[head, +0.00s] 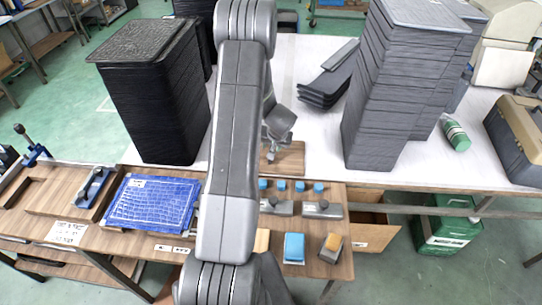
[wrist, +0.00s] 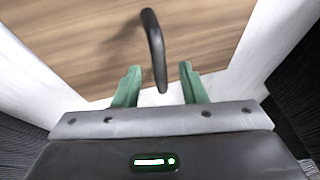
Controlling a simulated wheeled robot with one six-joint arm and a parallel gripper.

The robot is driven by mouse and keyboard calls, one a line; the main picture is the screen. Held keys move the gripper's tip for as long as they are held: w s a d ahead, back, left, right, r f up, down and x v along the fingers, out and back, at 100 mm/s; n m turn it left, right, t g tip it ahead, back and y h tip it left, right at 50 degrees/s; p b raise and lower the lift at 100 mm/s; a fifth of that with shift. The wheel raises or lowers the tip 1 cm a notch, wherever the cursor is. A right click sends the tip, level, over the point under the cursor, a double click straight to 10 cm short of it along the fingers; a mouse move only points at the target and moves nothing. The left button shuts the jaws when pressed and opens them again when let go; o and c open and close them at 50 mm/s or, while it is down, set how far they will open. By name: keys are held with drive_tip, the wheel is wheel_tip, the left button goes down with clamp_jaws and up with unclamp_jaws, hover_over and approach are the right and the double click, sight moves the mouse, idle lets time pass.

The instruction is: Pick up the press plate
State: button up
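The press plate (wrist: 85,40) appears to be the flat wooden board with a black arched handle (wrist: 153,40). In the head view, part of the board (head: 291,160) shows on the white table, the rest hidden behind my arm. My gripper (wrist: 160,68) is open, its two green fingers apart. The near end of the handle shows between the fingers in the wrist view, and I see no finger touching it. In the head view my gripper (head: 270,152) is over the board, mostly hidden by the arm.
Tall stacks of dark panels stand left (head: 160,100) and right (head: 385,95) on the white table (head: 310,65). Several blue blocks (head: 281,185) and metal fixtures (head: 322,208) lie on the wooden bench in front. A blue mat (head: 150,203) lies at left.

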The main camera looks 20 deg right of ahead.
clamp_jaws()
idle(1.4)
